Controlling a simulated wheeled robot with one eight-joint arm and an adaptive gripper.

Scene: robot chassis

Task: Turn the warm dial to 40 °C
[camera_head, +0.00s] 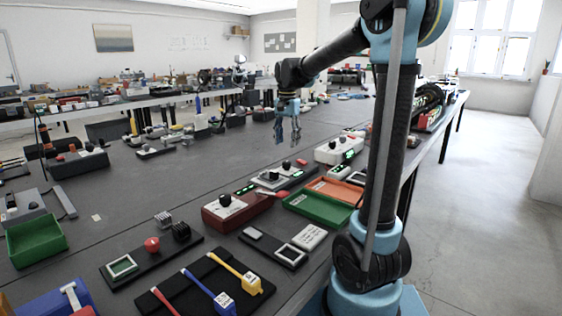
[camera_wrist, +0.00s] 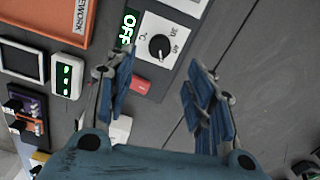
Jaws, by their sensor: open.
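A white box (camera_wrist: 178,30) with a black round dial (camera_wrist: 158,47) lies ahead of my gripper in the wrist view. A small dark display (camera_wrist: 128,28) beside the dial shows "OFF" in green. Marks sit around the dial, too small to read surely. In the head view my gripper (camera_head: 288,134) hangs above the table.
An orange tray (camera_wrist: 41,27) and a small green-lit display unit (camera_wrist: 67,76) are left of the white box. A red block (camera_wrist: 140,85) lies just below it. In the head view, a green tray (camera_head: 317,208) and a red dial box (camera_head: 228,211) are nearer.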

